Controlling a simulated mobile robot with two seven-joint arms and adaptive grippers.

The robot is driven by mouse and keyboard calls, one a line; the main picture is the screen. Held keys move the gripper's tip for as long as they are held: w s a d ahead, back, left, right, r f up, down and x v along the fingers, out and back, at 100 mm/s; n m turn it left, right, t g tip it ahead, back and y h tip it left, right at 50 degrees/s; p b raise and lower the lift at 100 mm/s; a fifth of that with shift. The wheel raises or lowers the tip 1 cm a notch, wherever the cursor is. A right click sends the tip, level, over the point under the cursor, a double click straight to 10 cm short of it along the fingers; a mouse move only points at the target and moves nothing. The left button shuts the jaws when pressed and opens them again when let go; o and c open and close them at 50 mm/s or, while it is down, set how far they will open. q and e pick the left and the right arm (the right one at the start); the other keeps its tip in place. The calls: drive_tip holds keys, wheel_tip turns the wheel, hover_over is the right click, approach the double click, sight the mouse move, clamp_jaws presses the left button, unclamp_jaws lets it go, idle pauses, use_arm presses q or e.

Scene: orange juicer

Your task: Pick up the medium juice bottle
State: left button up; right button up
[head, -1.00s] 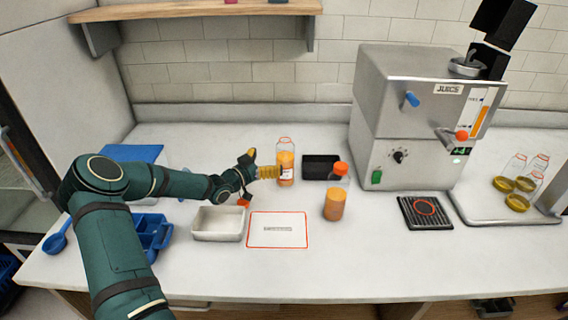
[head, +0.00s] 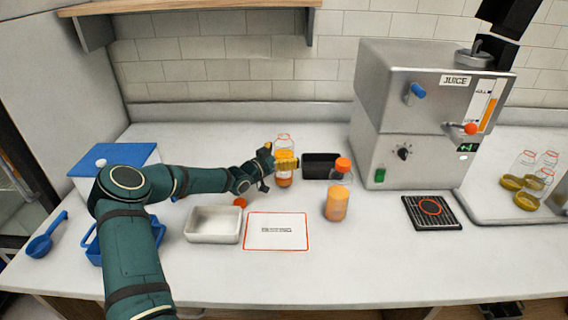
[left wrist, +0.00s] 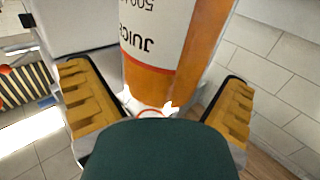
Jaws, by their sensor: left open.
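A clear juice bottle (head: 284,145) with orange juice stands upright at the back middle of the counter, uncapped in the head view. In the left wrist view the bottle (left wrist: 165,45) fills the space between my fingers, its label reading "JUICE" and "500" upside down. My left gripper (head: 283,163) is open, its yellow fingers on either side of the bottle; I cannot tell whether they touch it. A second juice bottle (head: 337,205) with an orange cap stands nearer, to the right. My right gripper is not in view.
A white tray (head: 213,238), a loose orange cap (head: 240,202) and a red-outlined mat (head: 277,243) lie in front. Small bottles (head: 540,165) stand far right.

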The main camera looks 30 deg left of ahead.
use_arm(q)
drive_tip(key=shift+w, duration=0.15)
drive_tip(key=c, duration=1.3)
drive_tip(key=shift+r, duration=0.1)
drive_tip(key=shift+r, duration=0.1)
